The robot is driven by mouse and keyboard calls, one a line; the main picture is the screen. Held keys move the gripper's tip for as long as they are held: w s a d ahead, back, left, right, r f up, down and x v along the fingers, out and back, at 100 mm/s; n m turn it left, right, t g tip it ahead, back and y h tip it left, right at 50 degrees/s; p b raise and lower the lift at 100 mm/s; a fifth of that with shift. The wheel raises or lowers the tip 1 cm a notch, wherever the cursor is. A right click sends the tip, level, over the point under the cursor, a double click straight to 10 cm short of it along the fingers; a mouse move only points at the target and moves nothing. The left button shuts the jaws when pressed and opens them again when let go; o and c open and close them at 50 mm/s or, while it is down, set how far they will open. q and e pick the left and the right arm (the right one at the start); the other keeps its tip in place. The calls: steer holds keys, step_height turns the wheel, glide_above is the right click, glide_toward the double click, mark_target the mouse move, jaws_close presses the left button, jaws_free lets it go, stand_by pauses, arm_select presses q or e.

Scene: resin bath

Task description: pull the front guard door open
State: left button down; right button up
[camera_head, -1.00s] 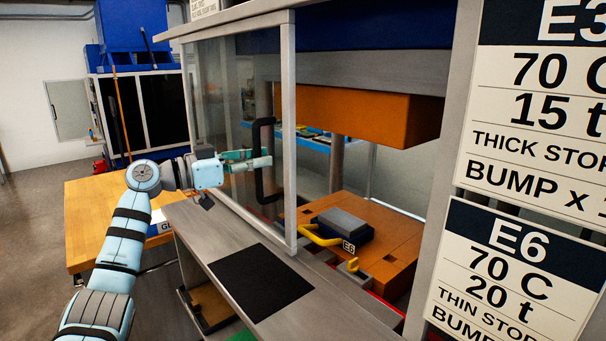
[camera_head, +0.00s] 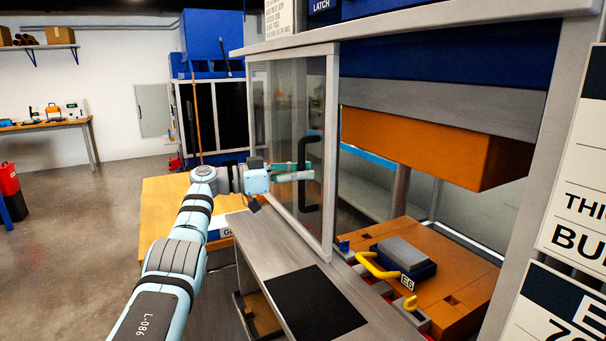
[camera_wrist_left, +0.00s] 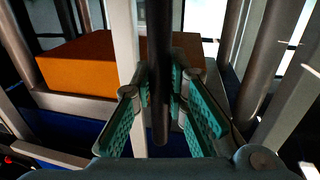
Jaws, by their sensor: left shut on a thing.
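The front guard door is a clear panel in a grey frame (camera_head: 331,150). It stands at the left part of the press front, with a wide opening to its right. Its black upright handle (camera_head: 302,205) is on the panel near the right frame bar. My left gripper (camera_head: 308,175) is shut on this handle. My right gripper is in neither view.
Inside the press, a grey and blue block (camera_head: 403,255) with a yellow handle (camera_head: 372,266) sits on an orange bed (camera_head: 455,270) under an orange upper block (camera_head: 430,145). A grey ledge with a black mat (camera_head: 315,302) lies in front. A wooden table (camera_head: 165,205) stands left.

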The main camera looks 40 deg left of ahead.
arm_select(q)
steer(key=c, duration=1.6)
jaws_free()
steer(key=shift+o, duration=0.2)
steer(key=v, duration=1.2)
steer(key=shift+d+f, duration=0.1)
steer(key=shift+f, duration=0.05)
